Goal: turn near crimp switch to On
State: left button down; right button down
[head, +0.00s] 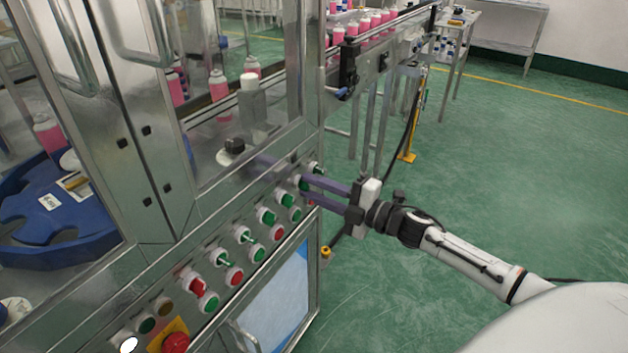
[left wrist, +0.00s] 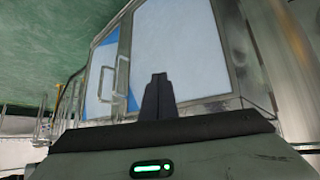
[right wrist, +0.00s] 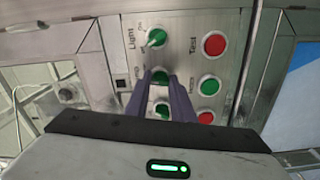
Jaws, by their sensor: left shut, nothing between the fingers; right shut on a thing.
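A row of green-knob switches runs along the sloped metal control panel (head: 175,262). My right gripper (head: 304,186) reaches in from the right and is closed on a switch near the panel's far end. In the right wrist view, its two purple fingers straddle that green switch (right wrist: 160,77), second in its row; its small label is too blurred to read. Above it is the Light switch (right wrist: 156,37), and below it another green switch (right wrist: 162,107) shows between the fingers. My left gripper (left wrist: 158,78) is shut and empty before the cabinet, and is out of the head view.
Beside the switches is a row of red and green buttons (head: 235,276). A red emergency button (head: 175,343) is at the near end. Behind glass stands a blue rotary table (head: 60,225). A conveyor with pink cans (head: 365,24) runs beyond. The green floor at right is clear.

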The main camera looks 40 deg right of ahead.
jog(key=shift+m+p, duration=0.95)
jog(key=shift+m, duration=0.85)
jog(key=c, duration=1.5)
grip_release()
jog(key=v, duration=1)
jog(key=shift+s+d, duration=0.1)
jog(key=shift+s, duration=0.05)
jog(key=shift+f, duration=0.1)
